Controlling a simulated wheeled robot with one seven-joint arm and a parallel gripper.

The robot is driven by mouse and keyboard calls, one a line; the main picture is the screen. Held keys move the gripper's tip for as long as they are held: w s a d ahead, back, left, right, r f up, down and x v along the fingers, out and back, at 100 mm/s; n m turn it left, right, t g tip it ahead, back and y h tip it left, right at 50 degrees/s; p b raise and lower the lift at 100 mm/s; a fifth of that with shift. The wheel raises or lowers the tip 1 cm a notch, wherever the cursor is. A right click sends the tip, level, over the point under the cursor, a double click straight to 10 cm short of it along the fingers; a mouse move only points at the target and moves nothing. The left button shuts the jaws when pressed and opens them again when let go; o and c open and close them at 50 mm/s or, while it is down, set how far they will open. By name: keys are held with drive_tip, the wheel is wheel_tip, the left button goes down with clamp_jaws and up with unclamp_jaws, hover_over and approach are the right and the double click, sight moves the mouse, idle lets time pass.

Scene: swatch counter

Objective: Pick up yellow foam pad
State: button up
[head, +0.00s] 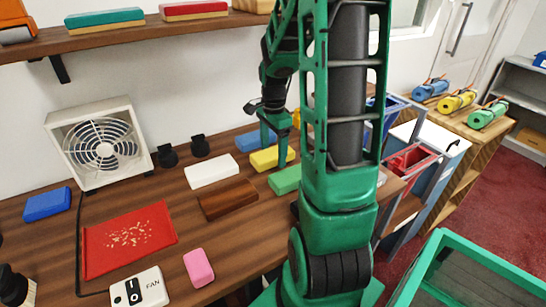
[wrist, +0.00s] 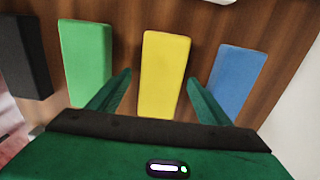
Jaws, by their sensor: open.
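The yellow foam pad (head: 272,159) lies flat on the wooden counter, between a blue pad (head: 251,140) and a green pad (head: 285,180). In the wrist view the yellow foam pad (wrist: 166,72) shows between my two fingers, with the green pad (wrist: 87,60) to the left and the blue pad (wrist: 236,78) to the right. My gripper (wrist: 160,82) is open and empty. In the head view my gripper (head: 276,140) is over the yellow pad's area, and part of it is hidden by the arm.
A white block (head: 212,171) and a brown wooden block (head: 228,199) lie left of the pads. A fan (head: 101,142), a red mat (head: 128,240) and a pink block (head: 199,268) are farther left. A dark block (wrist: 22,58) lies beyond the green pad in the wrist view.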

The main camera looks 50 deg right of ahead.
drive_tip(key=shift+f, duration=0.1)
drive_tip(key=shift+c, duration=0.4)
drive_tip(key=c, duration=1)
drive_tip(key=shift+c, duration=0.2)
